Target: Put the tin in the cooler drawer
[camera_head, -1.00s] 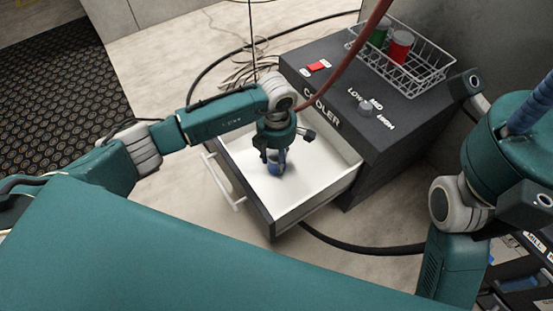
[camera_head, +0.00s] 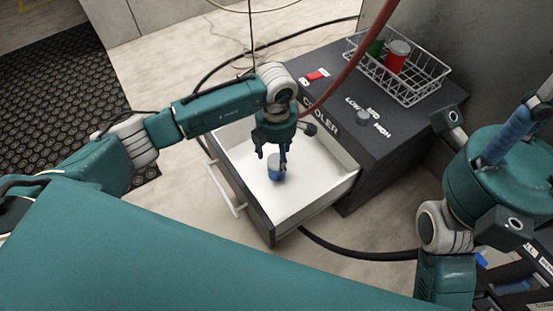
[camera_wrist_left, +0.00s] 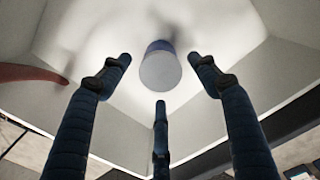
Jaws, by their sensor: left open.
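The tin (camera_head: 276,172), blue with a grey top, stands upright on the white floor of the open cooler drawer (camera_head: 318,197). In the left wrist view the tin (camera_wrist_left: 160,70) shows its round pale end between the spread fingers, apart from them. My left gripper (camera_head: 272,156) is open and empty just above the tin, inside the drawer's outline. Its three fingers also show in the left wrist view (camera_wrist_left: 159,84). My right arm is at the right edge of the head view; its gripper does not show.
The dark cooler (camera_head: 345,150) has a red switch (camera_head: 318,75) and a knob (camera_head: 362,117) on top. A wire basket (camera_head: 420,92) there holds a red can (camera_head: 397,57) and a green can (camera_head: 375,46). A red hose (camera_head: 352,70) hangs across the cooler near my left wrist.

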